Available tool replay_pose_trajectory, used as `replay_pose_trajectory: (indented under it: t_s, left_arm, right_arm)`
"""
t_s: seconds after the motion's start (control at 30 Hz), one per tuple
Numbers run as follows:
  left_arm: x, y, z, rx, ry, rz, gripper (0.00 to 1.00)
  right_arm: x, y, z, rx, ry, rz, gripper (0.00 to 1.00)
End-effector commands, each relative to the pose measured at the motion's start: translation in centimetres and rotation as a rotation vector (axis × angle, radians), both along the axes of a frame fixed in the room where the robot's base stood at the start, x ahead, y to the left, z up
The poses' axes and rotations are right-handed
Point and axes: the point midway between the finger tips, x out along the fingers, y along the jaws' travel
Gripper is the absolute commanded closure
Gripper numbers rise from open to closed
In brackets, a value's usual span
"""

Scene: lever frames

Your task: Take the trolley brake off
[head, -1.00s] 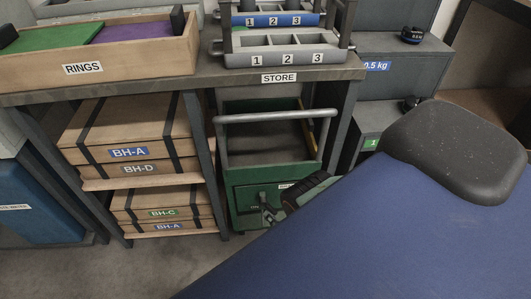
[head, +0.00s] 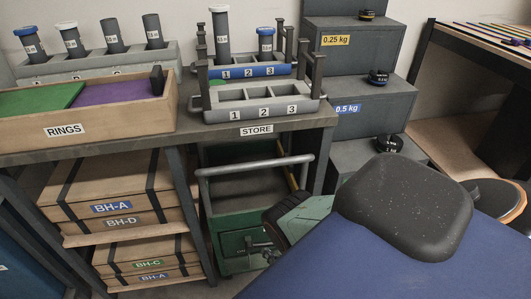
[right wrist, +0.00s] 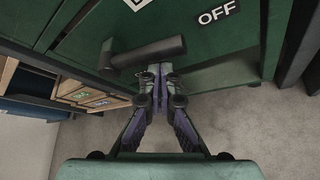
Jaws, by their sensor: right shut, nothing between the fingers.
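The green trolley (head: 225,224) with a grey push bar (head: 255,164) stands under the store table. In the right wrist view its green front panel (right wrist: 245,48) carries a dark brake lever (right wrist: 150,52), lying roughly crosswise. In the head view the right gripper (head: 262,249) is at the trolley's front. My left gripper is not shown.
The store table (head: 255,128) stands over the trolley, with its leg (head: 190,205) close to the left. Strapped wooden boxes (head: 105,208) fill the shelves left of it. Grey weight steps (head: 365,105) stand to the right. Bare floor (right wrist: 225,125) lies before the trolley.

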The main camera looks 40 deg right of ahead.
Motion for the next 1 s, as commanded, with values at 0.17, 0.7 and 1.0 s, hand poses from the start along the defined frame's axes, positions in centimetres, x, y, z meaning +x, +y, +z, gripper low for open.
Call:
replay_pose_trajectory:
  t_s: [0.17, 0.7, 1.0]
  left_arm:
    - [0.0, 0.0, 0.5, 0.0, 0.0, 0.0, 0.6]
    - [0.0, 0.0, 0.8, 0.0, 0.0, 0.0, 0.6]
    - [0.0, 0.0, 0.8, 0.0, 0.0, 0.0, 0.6]
  right_arm:
    - [0.2, -0.3, 0.9, -0.001, -0.006, -0.003, 1.0]
    - [0.2, -0.6, 1.6, -0.004, -0.011, -0.005, 1.0]
    - [0.3, -0.7, 1.7, -0.004, -0.014, -0.007, 1.0]
